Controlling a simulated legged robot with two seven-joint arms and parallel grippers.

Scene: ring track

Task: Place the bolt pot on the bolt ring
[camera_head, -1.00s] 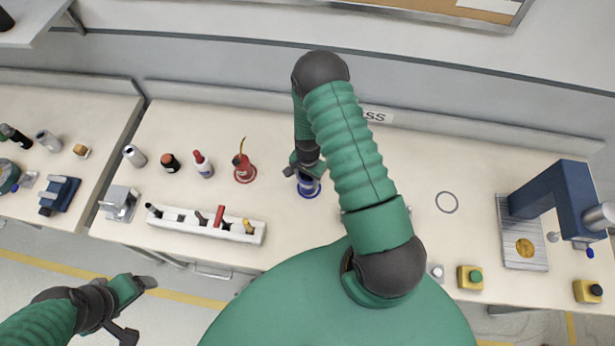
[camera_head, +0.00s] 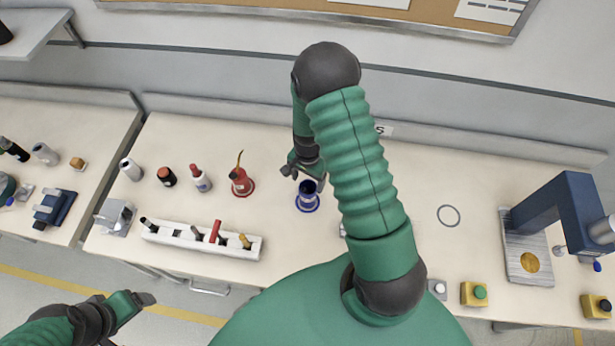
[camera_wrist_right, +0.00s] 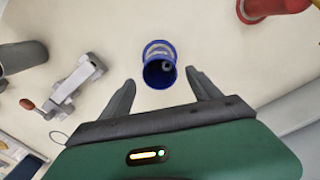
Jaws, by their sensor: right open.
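A blue pot (camera_head: 307,189) stands upright on a blue ring (camera_head: 308,210) on the bench. In the right wrist view the blue pot (camera_wrist_right: 159,66) has a pale label and an open mouth with something small and grey inside. My right gripper (camera_head: 304,171) is open just behind and above the pot; in its wrist view the gripper (camera_wrist_right: 161,76) has a finger either side of the pot's mouth, apart from it. A red pot (camera_head: 240,182) stands on a red ring. A grey ring (camera_head: 448,216) is empty. My left gripper (camera_head: 130,318) is open and empty, low left.
A white rack (camera_head: 200,240) with tools lies front left. Several bottles and cans stand behind it. A blue press (camera_head: 560,215) and yellow button boxes (camera_head: 474,293) are at the right. My right arm hides part of the middle bench.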

